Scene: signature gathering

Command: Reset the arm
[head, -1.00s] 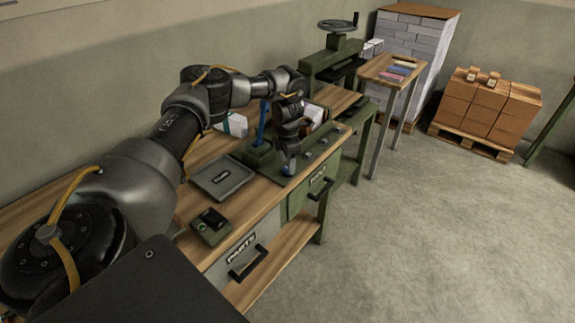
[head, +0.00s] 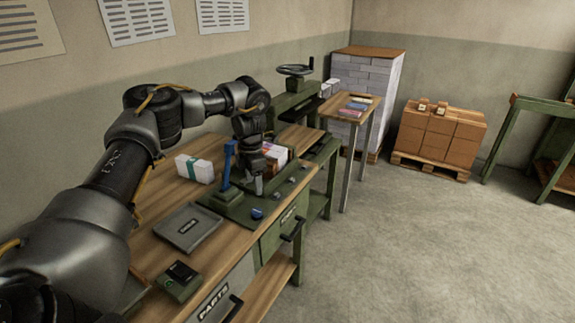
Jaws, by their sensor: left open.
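My left arm comes in from the left over the wooden workbench (head: 160,255). My left gripper (head: 259,190) points down over the green plate (head: 243,214) on the bench, just right of the blue lever (head: 228,160). It is open, and I see nothing held in it. White and orange-brown stacked items (head: 276,155) stand just behind the gripper and are partly hidden by it. My right gripper is out of view.
A white paper bundle (head: 194,169), a grey tray (head: 188,229) and a small green box (head: 180,281) lie on the bench. Behind are a press with a handwheel (head: 294,71), a side table (head: 347,108) and boxes on a pallet (head: 438,141).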

